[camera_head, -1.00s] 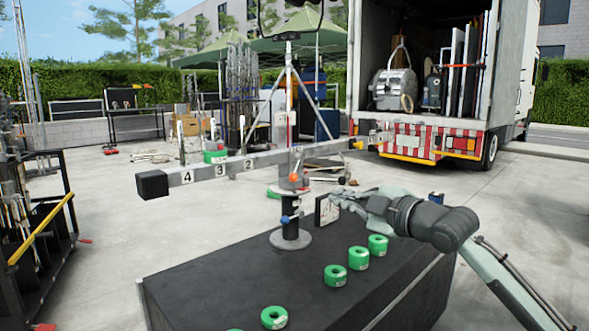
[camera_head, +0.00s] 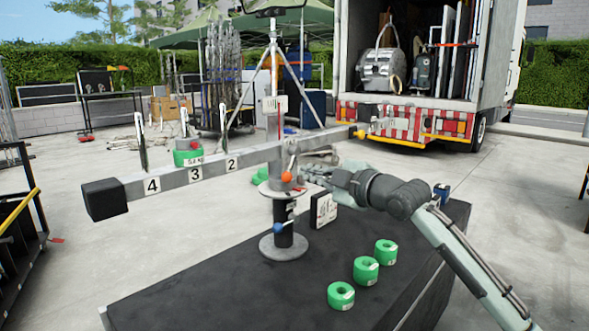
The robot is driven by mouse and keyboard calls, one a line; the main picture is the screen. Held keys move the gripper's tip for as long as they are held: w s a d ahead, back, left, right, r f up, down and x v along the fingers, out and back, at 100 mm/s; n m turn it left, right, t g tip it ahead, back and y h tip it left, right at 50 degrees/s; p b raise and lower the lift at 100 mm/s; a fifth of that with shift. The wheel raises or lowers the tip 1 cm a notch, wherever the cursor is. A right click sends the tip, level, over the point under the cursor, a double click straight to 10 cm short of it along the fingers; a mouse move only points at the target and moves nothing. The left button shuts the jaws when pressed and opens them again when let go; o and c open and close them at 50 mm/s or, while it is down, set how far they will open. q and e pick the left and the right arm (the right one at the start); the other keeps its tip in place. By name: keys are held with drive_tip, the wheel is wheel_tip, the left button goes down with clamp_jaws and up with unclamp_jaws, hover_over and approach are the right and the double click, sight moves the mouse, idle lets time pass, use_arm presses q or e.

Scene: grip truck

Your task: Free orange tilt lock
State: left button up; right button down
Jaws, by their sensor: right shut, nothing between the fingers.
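The orange tilt lock (camera_head: 287,177) is a small orange knob on the pivot head of a post that carries a long grey beam (camera_head: 208,171). The beam slopes, with its black-ended left arm lower in the picture. A blue knob (camera_head: 277,228) sits lower on the post, above its round grey base (camera_head: 284,247). My right gripper (camera_head: 304,173) comes from the right at the orange knob's height. It is shut and empty, its tips just right of the knob; whether they touch it is not clear. My left gripper is not in view.
The post stands on a black case (camera_head: 215,285). A truck (camera_head: 420,110) is behind.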

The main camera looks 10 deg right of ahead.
sight(290, 164)
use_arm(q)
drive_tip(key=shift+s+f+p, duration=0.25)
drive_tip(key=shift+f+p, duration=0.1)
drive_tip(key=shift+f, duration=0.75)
use_arm(e)
drive_tip(key=w+a+f, duration=0.1)
drive_tip(key=w+f, duration=0.1)
drive_tip(key=w, duration=0.7)
drive_tip(key=shift+a+f, duration=0.15)
drive_tip(key=shift+a, duration=0.05)
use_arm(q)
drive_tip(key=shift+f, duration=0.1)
